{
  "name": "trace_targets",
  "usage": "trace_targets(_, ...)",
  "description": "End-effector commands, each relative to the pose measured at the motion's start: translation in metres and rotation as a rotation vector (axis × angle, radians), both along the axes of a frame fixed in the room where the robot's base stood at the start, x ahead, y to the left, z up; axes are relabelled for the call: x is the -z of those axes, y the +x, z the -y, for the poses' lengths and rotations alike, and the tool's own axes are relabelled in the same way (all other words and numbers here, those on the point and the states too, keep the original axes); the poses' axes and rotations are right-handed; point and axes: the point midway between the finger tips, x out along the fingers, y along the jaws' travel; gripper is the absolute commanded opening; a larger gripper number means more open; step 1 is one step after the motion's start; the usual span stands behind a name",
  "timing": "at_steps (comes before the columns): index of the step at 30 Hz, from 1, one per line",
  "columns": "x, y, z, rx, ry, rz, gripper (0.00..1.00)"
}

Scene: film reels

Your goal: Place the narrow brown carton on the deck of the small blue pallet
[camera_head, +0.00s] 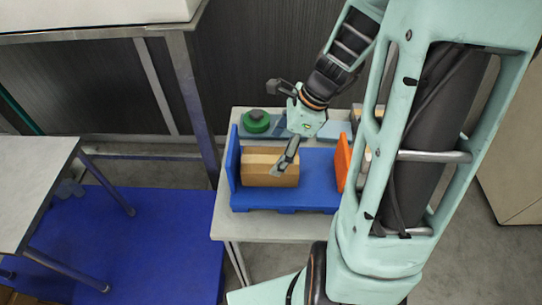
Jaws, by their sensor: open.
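The brown carton (258,172), with a paler strip along its top, lies on the deck of the small blue pallet (312,192). It is toward the left end, beside the pallet's upright blue end piece (232,160). My gripper (276,130) is open, with its fingers spread wide. One finger overlaps the carton's right part in the picture; I cannot tell whether it touches. The other finger is up behind, clear of the carton. My arm hides the pallet's right end.
The pallet stands on a pale table (270,229). A green round reel (256,121) and flat blue-grey items (338,129) lie behind it. An orange piece (342,162) stands at the right.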

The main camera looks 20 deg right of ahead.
Motion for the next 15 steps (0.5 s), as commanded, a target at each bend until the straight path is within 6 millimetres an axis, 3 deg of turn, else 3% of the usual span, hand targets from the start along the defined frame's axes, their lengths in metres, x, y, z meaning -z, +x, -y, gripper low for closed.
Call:
trace_targets(1,-0.014,0.0,0.005,0.002,-0.003,0.005,0.82)
trace_targets(6,-0.043,-0.005,0.017,0.003,-0.002,0.004,0.82)
trace_targets(15,-0.064,-0.008,0.025,0.002,0.0,-0.001,0.82)
